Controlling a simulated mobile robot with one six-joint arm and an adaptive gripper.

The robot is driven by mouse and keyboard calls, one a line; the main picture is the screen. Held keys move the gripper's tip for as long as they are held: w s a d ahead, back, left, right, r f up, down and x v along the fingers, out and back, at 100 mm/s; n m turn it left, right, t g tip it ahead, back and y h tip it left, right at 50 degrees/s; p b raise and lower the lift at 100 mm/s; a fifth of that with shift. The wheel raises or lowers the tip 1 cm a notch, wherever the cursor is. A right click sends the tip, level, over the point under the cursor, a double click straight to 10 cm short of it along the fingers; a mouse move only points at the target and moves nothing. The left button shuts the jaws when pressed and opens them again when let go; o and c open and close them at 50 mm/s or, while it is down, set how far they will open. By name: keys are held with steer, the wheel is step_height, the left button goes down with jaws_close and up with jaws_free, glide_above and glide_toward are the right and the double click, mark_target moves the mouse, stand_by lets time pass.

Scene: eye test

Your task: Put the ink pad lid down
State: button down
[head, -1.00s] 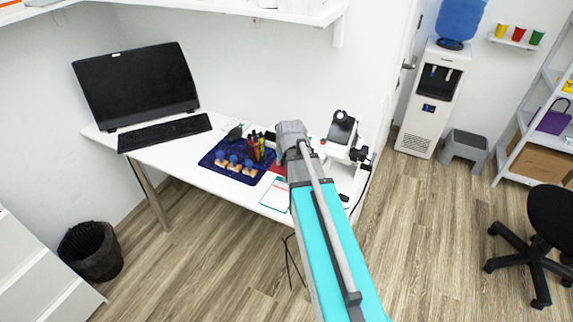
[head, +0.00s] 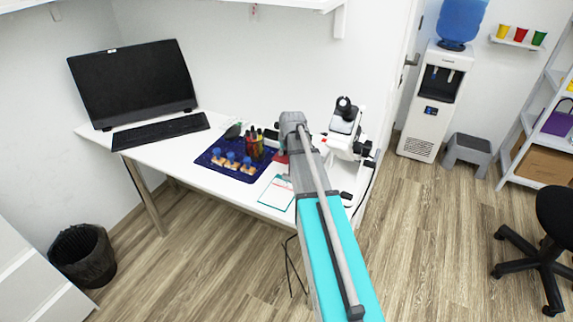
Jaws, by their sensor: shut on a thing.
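My arm's grey joint (head: 292,122) stands in front of the right part of the white desk (head: 165,157). My gripper is hidden behind my arm, so its jaws and anything in them do not show. I cannot make out the ink pad lid. A small dark thing (head: 271,134) and a red patch (head: 281,158) show just left of my arm; I cannot tell what they are. A dark blue mat (head: 213,151) holds several wooden stamps with blue tops (head: 231,159) and a cup of pens or tools (head: 255,148).
A monitor (head: 132,83) and keyboard (head: 160,131) fill the desk's left. A white card with a teal edge (head: 277,192) lies at the front edge. A white microscope-like device (head: 343,130) stands right of my arm. A shelf (head: 230,5) overhangs the desk.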

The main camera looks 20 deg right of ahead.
mark_target(286, 154)
steer(key=shift+w+d+f+b, duration=0.35)
steer(key=shift+w+f+b, duration=0.2)
steer(key=shift+f, duration=0.25)
steer(key=shift+b+x, duration=0.7)
steer(key=shift+x, duration=0.2)
steer(key=shift+d+f+b, duration=0.15)
steer(key=shift+f+b, duration=1)
steer(key=shift+b, duration=0.1)
steer(key=shift+f, duration=0.15)
steer(key=c, duration=0.6)
jaws_free()
steer(key=shift+r, duration=0.25)
